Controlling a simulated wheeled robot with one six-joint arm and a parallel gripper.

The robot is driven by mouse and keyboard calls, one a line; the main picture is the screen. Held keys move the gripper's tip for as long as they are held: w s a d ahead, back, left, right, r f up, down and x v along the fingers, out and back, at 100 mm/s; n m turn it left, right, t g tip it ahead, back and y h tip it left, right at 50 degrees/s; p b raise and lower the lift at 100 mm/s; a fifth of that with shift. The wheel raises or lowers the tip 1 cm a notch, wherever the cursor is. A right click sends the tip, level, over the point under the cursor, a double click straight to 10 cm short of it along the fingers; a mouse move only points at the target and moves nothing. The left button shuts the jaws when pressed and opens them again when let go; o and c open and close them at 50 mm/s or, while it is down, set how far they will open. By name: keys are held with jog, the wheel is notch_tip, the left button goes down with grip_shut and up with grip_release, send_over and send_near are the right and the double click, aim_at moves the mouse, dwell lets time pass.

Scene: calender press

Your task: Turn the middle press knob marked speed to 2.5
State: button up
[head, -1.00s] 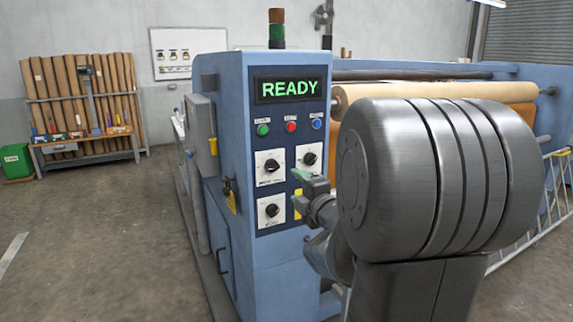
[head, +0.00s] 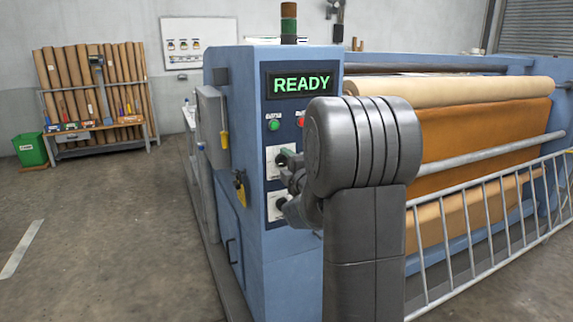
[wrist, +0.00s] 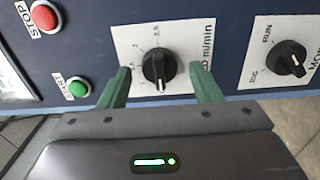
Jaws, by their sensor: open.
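The speed knob (wrist: 158,68) is black, on a white dial plate (wrist: 183,43) with numbers and "m/min". In the wrist view its grip bar stands roughly upright; I cannot tell the exact pointer reading. My gripper (wrist: 160,66) is open, its two green fingers on either side of the knob with gaps, so it holds nothing. I cannot tell how far the fingertips are from the panel. In the head view my gripper (head: 291,172) is in front of the panel's upper dial and my arm hides much of the panel.
A mode knob (wrist: 287,58) sits to the right in the wrist view. The green start button (wrist: 79,88) and red stop button (wrist: 44,17) are to the left. The press display (head: 302,83) reads READY. A railing (head: 490,225) stands at the right.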

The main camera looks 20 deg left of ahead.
jog(key=c, duration=1)
